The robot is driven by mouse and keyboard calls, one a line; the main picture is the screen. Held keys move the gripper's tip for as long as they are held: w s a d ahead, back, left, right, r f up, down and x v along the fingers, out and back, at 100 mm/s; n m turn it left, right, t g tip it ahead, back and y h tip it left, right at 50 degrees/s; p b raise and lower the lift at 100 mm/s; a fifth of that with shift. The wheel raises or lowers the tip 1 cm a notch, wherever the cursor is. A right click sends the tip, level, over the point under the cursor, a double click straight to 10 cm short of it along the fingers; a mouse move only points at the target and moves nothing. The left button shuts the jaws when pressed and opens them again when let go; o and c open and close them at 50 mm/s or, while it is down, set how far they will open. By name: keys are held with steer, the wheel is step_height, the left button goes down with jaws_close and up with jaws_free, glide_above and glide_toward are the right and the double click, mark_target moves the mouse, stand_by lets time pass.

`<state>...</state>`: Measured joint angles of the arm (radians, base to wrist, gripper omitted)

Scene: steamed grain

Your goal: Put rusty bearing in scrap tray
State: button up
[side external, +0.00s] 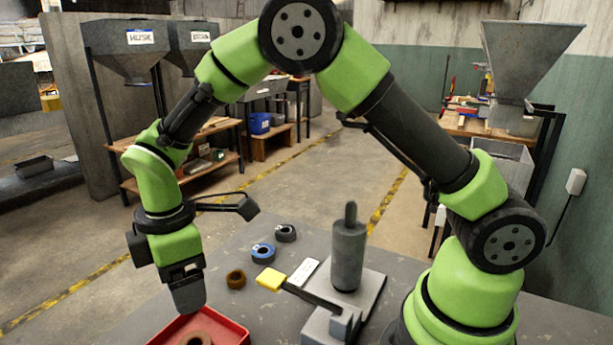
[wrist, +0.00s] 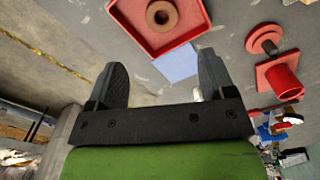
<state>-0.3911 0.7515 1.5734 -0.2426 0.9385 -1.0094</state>
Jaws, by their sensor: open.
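A rusty brown bearing ring (side external: 197,339) lies in the red tray (side external: 233,328) at the bottom of the side view. In the wrist view the ring (wrist: 162,16) and the red tray (wrist: 118,16) are at the top, beyond the fingertips. A second brown ring (side external: 236,279) stands on the table, right of and behind the tray. My gripper (side external: 188,303) points down over the tray's back left part. In the wrist view my gripper (wrist: 160,62) has its fingers wide apart with nothing between them. In the side view the fingers overlap.
A blue ring (side external: 263,253) and a dark grey ring (side external: 286,233) are farther back on the table. A grey press-like fixture (side external: 347,260) and a yellow block (side external: 271,278) stand to the right. The wrist view shows red cylindrical parts (wrist: 281,78) and a pale blue patch (wrist: 177,63).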

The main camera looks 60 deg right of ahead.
steer(key=s+d+r+m+t, duration=0.25)
steer(key=d+r+m, duration=0.2)
steer(key=r, duration=0.55)
steer(key=s+d+r+m+t+y, duration=0.1)
steer(key=s+d+r+m+t, duration=0.1)
steer(key=s+m, duration=0.4)
steer(key=s+d+r+m+t, duration=0.2)
steer(key=s+d+r+m, duration=0.2)
steer(key=s+m, duration=0.3)
steer(key=s+r, duration=0.1)
steer(key=s, duration=0.2)
steer(key=shift+s+d+r+y, duration=0.2)
steer(key=shift+d+r+y, duration=0.1)
steer(key=shift+y, duration=0.1)
